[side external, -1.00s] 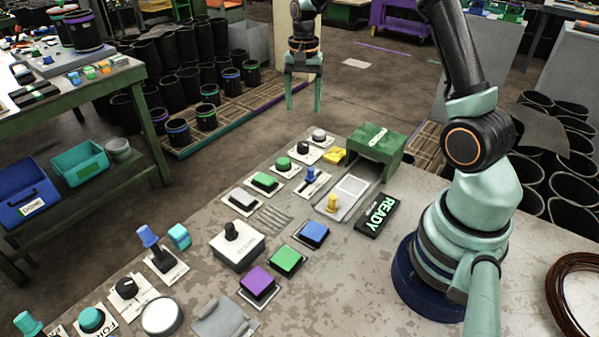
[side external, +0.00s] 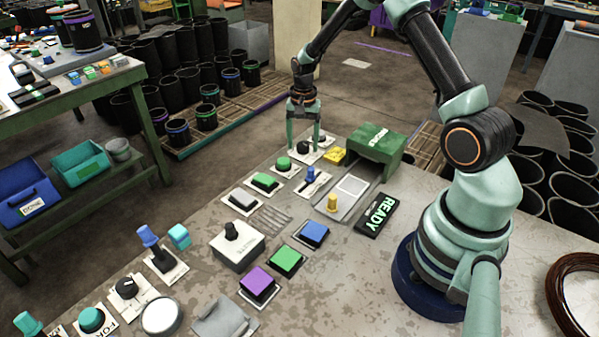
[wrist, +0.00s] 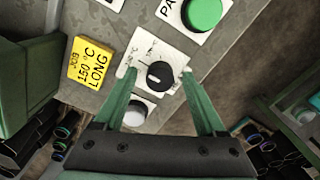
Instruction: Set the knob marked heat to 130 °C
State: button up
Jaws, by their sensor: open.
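A black knob (wrist: 158,74) with a white pointer line sits on a white plate (wrist: 140,50) with small markings I cannot read clearly. In the wrist view its pointer line runs toward the upper left. The same knob shows in the side view (side external: 304,147). My gripper (side external: 304,143) is open above it, fingers pointing down, one on each side. In the wrist view the fingers (wrist: 160,82) flank the knob with gaps on both sides. Another black knob (side external: 127,288) stands at the lower left of the panel; its label is unreadable.
A yellow tag (wrist: 92,62), seeming to read "JOB 150 °C LONG", lies beside the plate. A green housing (side external: 376,143) stands to the right. Several switches and buttons cover the table toward the front left.

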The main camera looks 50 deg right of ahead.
grip_shut()
jog(key=shift+n, duration=0.4)
jog(key=n, duration=0.5)
jog(key=shift+n, duration=0.3)
jog(key=n, duration=0.5)
jog(key=shift+n, duration=0.4)
grip_release()
